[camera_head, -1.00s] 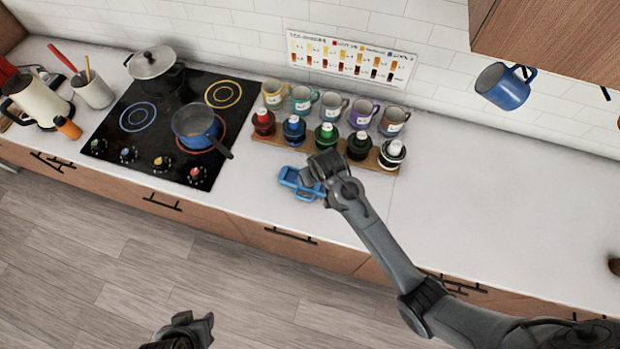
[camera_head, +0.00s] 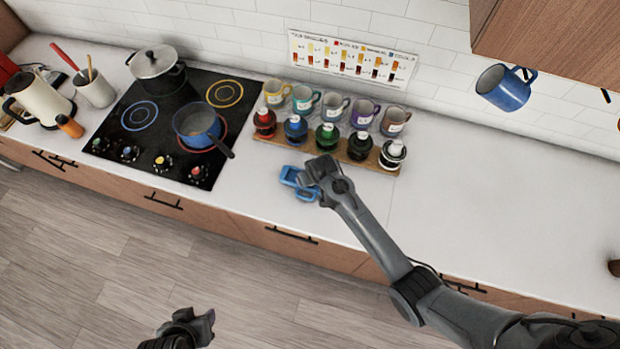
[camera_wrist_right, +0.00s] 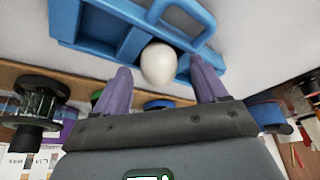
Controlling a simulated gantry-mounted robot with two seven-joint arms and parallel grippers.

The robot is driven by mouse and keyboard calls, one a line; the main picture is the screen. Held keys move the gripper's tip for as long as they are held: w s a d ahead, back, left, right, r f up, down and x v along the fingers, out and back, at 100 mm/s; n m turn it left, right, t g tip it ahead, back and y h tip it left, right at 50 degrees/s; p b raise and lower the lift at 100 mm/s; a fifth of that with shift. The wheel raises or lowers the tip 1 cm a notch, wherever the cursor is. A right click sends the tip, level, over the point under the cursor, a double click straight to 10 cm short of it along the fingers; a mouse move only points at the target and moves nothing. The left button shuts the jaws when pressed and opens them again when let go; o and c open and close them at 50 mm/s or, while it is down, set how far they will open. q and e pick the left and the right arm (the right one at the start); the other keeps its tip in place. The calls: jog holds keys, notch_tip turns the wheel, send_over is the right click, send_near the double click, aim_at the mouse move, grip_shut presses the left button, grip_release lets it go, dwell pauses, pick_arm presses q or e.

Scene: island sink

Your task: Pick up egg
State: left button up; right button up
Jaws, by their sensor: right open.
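A white egg (camera_wrist_right: 158,63) sits at a blue holder with compartments and a handle (camera_wrist_right: 85,35) in the right wrist view. The blue holder (camera_head: 289,176) rests on the white counter in the head view, where I cannot make out the egg. My right gripper (camera_wrist_right: 160,68) is open, with one purple finger on each side of the egg. I cannot tell whether either finger touches it. In the head view my right gripper (camera_head: 312,186) covers the right part of the holder. My left gripper (camera_head: 203,325) is low in the head view, over the floor, away from the counter.
A wooden rack (camera_head: 272,140) with several colored-lid jars stands just behind my right gripper, with several mugs (camera_head: 335,107) behind it. A stove with a blue pan (camera_head: 195,122) is to the left. The counter on the right (camera_head: 480,190) is clear.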

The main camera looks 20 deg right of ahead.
jog(key=c, duration=0.7)
jog(key=shift+r, duration=0.1)
jog(key=shift+c, duration=0.2)
